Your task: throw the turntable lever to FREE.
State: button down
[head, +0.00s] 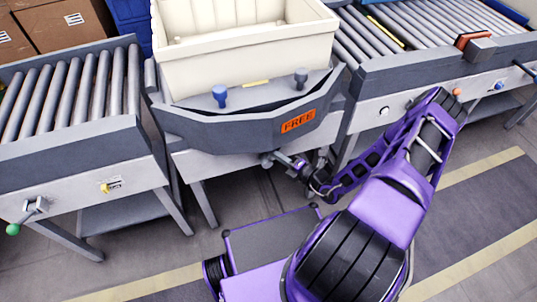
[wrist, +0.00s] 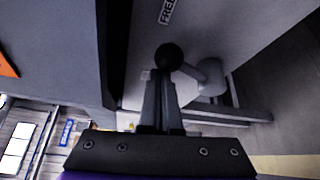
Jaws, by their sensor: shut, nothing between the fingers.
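The turntable (head: 215,135) stands mid-picture in the head view, with an orange FREE sign (head: 298,121) on its front. Its lever shows in the wrist view as a dark ball knob (wrist: 169,56) on a short arm from a grey hub (wrist: 211,76). A small FREE label (wrist: 167,11) is on the pale panel above the knob. My gripper (head: 281,158) is below the turntable's front edge. In the wrist view its fingers (wrist: 160,90) are shut and empty, with their tips just below the knob. I cannot tell whether they touch it. In the head view the lever is mostly hidden by my gripper.
A cream tote (head: 245,55) sits on the turntable, with a blue peg (head: 220,95) and a dark peg (head: 301,78) in front. Roller conveyors flank it at left (head: 70,90) and right (head: 420,45). A green-knobbed handle (head: 13,229) is at far left.

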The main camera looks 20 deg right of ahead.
jog(key=shift+d+f, duration=0.3)
jog(key=shift+d, duration=0.6)
jog(key=shift+d, duration=0.15)
